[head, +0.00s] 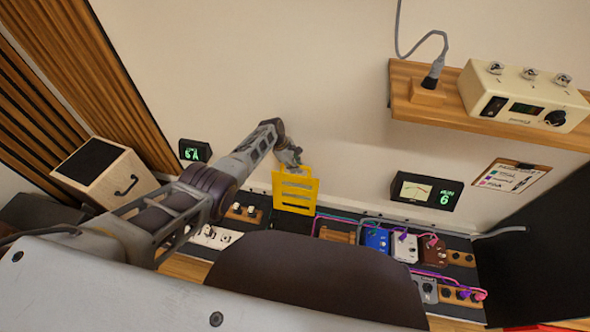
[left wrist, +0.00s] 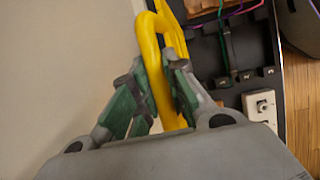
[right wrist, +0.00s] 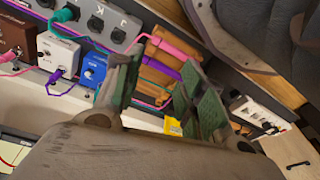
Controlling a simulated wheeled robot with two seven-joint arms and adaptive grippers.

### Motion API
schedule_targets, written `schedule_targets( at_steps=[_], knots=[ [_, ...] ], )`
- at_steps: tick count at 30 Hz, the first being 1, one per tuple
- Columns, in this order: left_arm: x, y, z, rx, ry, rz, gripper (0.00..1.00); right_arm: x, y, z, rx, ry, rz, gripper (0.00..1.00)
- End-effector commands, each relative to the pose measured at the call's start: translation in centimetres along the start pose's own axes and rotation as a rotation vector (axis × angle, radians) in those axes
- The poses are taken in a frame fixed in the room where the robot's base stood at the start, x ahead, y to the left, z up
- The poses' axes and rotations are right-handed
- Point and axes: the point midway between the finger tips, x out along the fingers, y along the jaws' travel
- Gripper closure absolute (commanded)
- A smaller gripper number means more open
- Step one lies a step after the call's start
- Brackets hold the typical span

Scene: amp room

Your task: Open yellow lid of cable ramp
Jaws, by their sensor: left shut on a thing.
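The yellow lid (head: 296,190) of the cable ramp stands raised, close to upright, at the back edge of the pedalboard near the wall in the head view. My left gripper (head: 289,160) is at the lid's top edge. In the left wrist view its green-padded fingers (left wrist: 160,95) are shut on the yellow lid's rim (left wrist: 150,55). My right gripper (right wrist: 150,95) shows only in the right wrist view, with its two fingers apart and nothing between them, above the pedalboard. A small yellow patch (right wrist: 173,127) shows behind its fingers. The cable ramp's base is mostly hidden.
The pedalboard (head: 335,222) carries blue (head: 376,240), white (head: 405,248) and brown (head: 433,250) pedals with pink and purple cables. A wooden shelf (head: 430,112) with a cream device (head: 522,95) juts from the wall at right. A speaker box (head: 105,172) stands at left.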

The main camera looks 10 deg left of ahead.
Motion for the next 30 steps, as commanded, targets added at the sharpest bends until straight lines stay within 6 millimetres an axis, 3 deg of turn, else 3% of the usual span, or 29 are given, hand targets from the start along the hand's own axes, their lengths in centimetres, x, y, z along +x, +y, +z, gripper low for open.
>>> schedule_targets(
  at_steps=[9,24,25,30],
  knots=[
    [0.1,0.6,0.0,0.001,-0.001,0.002,1.00,-1.7,-0.4,-0.3,-0.002,-0.003,-0.008,0.60],
    [0.1,0.6,0.0,0.002,-0.001,0.002,1.00,-2.0,-0.5,-0.4,-0.003,-0.001,-0.009,0.60],
    [0.1,0.6,0.0,0.002,-0.001,0.002,0.83,-2.0,-0.5,-0.4,-0.003,-0.001,-0.009,0.60],
    [0.1,0.6,0.0,0.001,-0.001,0.001,0.63,-2.0,-0.4,-0.4,-0.003,-0.001,-0.009,0.60]
  ],
)
